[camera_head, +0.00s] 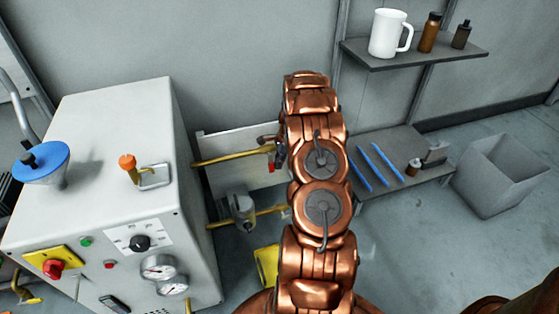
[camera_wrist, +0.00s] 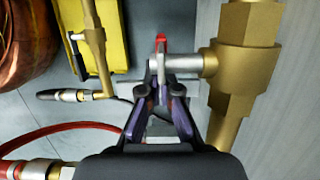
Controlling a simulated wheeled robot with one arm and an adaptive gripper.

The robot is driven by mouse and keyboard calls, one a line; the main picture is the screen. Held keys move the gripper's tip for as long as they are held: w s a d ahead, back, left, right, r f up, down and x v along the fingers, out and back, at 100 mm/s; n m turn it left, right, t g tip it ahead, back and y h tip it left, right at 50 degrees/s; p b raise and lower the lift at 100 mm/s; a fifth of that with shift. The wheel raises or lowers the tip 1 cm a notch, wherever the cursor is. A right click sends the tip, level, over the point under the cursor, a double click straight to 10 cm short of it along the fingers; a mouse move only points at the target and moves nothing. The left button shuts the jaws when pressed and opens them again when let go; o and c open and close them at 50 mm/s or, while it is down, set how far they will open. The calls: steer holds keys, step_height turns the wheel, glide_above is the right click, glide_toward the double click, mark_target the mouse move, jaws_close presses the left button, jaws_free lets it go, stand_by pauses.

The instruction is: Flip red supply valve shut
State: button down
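The red valve handle (camera_wrist: 161,45) shows in the wrist view as a narrow red piece, seen nearly edge-on, at the end of a silver stem (camera_wrist: 183,63). The stem comes out of a brass valve body (camera_wrist: 243,55) on the right. In the head view a small red part (camera_head: 271,164) shows on the yellow pipe beside my arm, which hides most of the valve and the gripper.
A grey cabinet (camera_head: 100,130) with knobs and gauges stands at left. A low shelf (camera_head: 405,182) with blue rods and a grey bin (camera_head: 500,175) are at right. In the wrist view, a yellow case (camera_wrist: 112,30) and a red hose (camera_wrist: 60,128) lie left of the gripper.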

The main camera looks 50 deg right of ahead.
steer(key=shift+a+y, duration=0.1)
steer(key=shift+y, duration=0.2)
stand_by(0.4)
steer(key=s+d+r+p, duration=0.2)
steer(key=d+r, duration=0.3)
steer(key=r, duration=0.4)
steer(key=shift+s+d+r+p, duration=0.3)
steer(key=shift+s, duration=0.25)
steer(key=shift+a, duration=0.1)
